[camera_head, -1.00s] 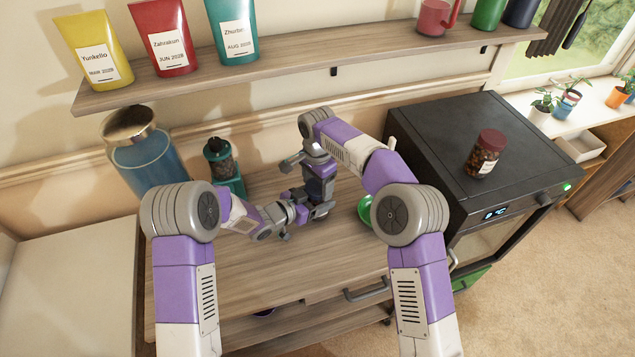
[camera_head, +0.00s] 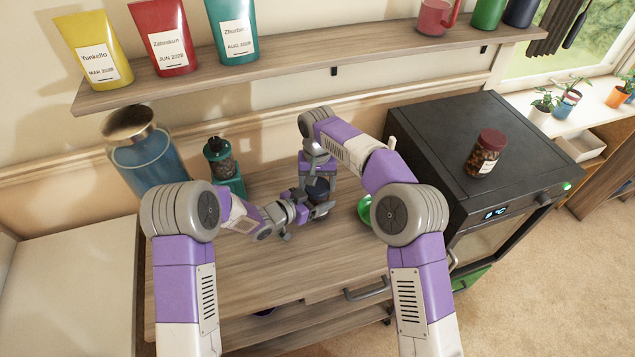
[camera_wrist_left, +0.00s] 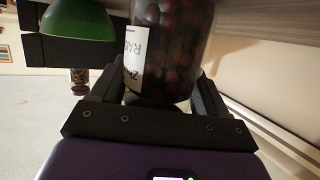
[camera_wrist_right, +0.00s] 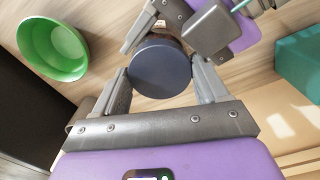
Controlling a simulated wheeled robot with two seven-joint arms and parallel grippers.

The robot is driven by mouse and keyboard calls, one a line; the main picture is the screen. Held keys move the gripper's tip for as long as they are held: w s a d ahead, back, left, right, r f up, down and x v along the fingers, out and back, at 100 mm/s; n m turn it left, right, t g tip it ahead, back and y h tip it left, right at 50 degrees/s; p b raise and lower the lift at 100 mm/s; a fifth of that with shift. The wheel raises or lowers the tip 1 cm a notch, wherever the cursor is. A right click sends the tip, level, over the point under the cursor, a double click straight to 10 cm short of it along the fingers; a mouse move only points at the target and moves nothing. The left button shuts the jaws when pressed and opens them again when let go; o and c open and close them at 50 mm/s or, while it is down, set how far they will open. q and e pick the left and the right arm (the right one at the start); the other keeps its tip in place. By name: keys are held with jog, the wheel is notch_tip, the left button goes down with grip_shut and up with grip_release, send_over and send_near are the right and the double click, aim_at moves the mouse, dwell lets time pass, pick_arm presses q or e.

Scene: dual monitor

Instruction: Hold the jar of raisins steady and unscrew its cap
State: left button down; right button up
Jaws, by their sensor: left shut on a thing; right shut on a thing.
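The jar of raisins shows best in the left wrist view (camera_wrist_left: 178,50), a clear jar of dark raisins with a white label. My left gripper (camera_head: 310,211) is shut around the jar's side, coming in from the left. The jar's dark blue cap (camera_wrist_right: 160,68) fills the space between my right fingers in the right wrist view. My right gripper (camera_head: 318,183) comes from above and is shut on the cap. The cap sits in line with the jar. In the head view the grippers hide most of the jar, and the seam under the cap is hidden.
A green bowl (camera_wrist_right: 54,48) stands to the right on the wooden counter (camera_head: 260,270). A teal grinder (camera_head: 222,165) and a blue jar (camera_head: 147,165) stand at the back left. Another jar with a dark red lid (camera_head: 485,152) is on the black appliance (camera_head: 425,135). A shelf (camera_head: 300,58) hangs above.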

jog(key=o, duration=1.2)
jog(key=shift+c, duration=0.2)
jog(key=shift+a, duration=0.1)
